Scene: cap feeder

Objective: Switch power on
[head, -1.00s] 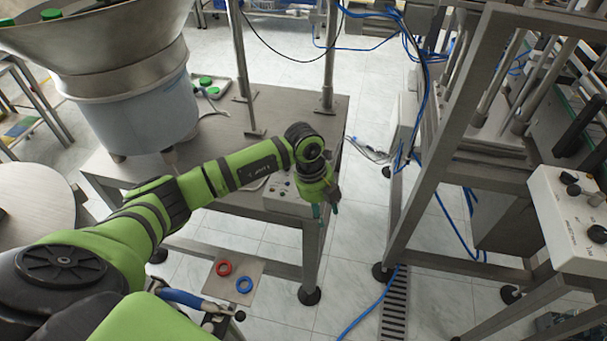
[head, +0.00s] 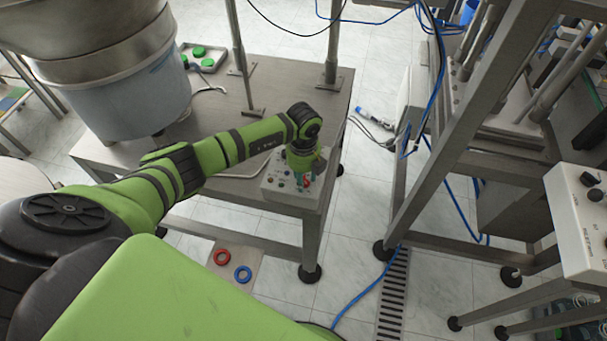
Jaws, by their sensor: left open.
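A grey control box (head: 284,190) with several small knobs and buttons sits at the front right corner of the steel table under the cap feeder. I cannot tell which of its controls is the power switch. My left gripper (head: 304,182) points down right over the right part of this panel. It is open and small in view, and it hides some of the controls. I cannot tell whether its fingers touch the panel. My right gripper is not in view.
The feeder bowl (head: 120,75) stands on the table (head: 215,130) at upper left. A second control box (head: 585,212) is at the right edge. A steel frame (head: 440,150) stands right of the table. Red (head: 222,257) and blue (head: 243,274) rings lie on a plate below.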

